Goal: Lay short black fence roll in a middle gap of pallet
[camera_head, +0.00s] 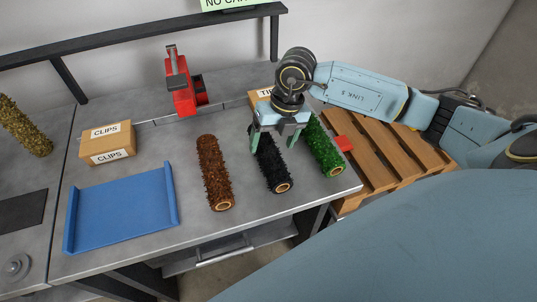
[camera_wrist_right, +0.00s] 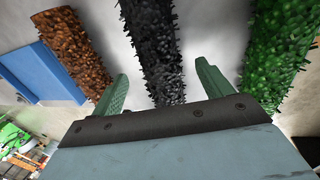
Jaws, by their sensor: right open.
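The black fence roll (camera_head: 273,165) lies on the grey workbench between a brown roll and a green roll. My right gripper (camera_head: 272,143) is open above the back half of the black roll. In the right wrist view the black roll (camera_wrist_right: 155,50) runs between the two green fingers (camera_wrist_right: 160,85), with a finger to each side and nothing held. The wooden pallet (camera_head: 375,150) stands to the right of the bench, its slats separated by gaps. My right forearm hides its far part. My left gripper is not in view.
The brown roll (camera_head: 215,170) and green roll (camera_head: 323,148) flank the black one. A red block (camera_head: 344,144) is by the green roll. A blue tray (camera_head: 120,208), clips box (camera_head: 107,142) and red tool (camera_head: 182,92) are left. Bare bench lies in front.

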